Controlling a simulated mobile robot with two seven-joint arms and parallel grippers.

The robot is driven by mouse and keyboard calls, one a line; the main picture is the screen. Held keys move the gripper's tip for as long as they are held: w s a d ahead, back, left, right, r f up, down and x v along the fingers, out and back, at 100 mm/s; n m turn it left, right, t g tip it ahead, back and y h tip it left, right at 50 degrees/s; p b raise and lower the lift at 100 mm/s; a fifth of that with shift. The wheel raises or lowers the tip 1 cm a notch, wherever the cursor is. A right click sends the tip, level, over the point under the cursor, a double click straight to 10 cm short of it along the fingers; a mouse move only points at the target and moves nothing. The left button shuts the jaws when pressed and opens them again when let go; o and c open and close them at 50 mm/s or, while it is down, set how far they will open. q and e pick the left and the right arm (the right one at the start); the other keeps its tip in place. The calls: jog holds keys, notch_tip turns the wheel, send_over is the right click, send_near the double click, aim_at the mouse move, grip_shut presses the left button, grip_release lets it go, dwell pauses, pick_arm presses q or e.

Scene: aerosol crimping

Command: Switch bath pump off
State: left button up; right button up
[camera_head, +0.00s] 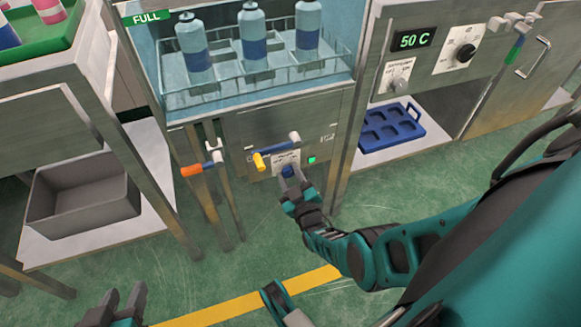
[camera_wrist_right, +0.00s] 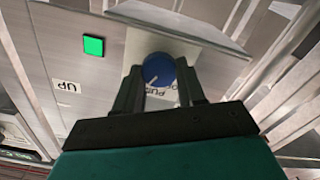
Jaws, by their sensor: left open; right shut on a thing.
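The bath pump knob (camera_wrist_right: 158,70) is blue and round, with a white pointer mark, on a pale label plate on the bath's front panel. My left gripper (camera_head: 124,298) is open and empty at the bottom left.
A water bath (camera_head: 345,75) with several blue-banded cans stands above the panel. A grey bin (camera_head: 85,205) is on the lower left shelf, a blue tray (camera_head: 425,122) on the right one.

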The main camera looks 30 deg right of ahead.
jog(key=n, duration=0.5)
jog(key=shift+f+n, duration=0.1)
jog(key=shift+n, duration=0.3)
jog(key=n, duration=0.5)
jog(key=shift+w, duration=0.1)
dwell(0.3)
jog(key=o, duration=1.1)
jog(key=shift+c, duration=0.2)
pick_arm(q)
jog(key=shift+s, duration=0.1)
pick_arm(e)
jog(key=shift+s+f, duration=0.1)
jog(key=shift+s, duration=0.1)
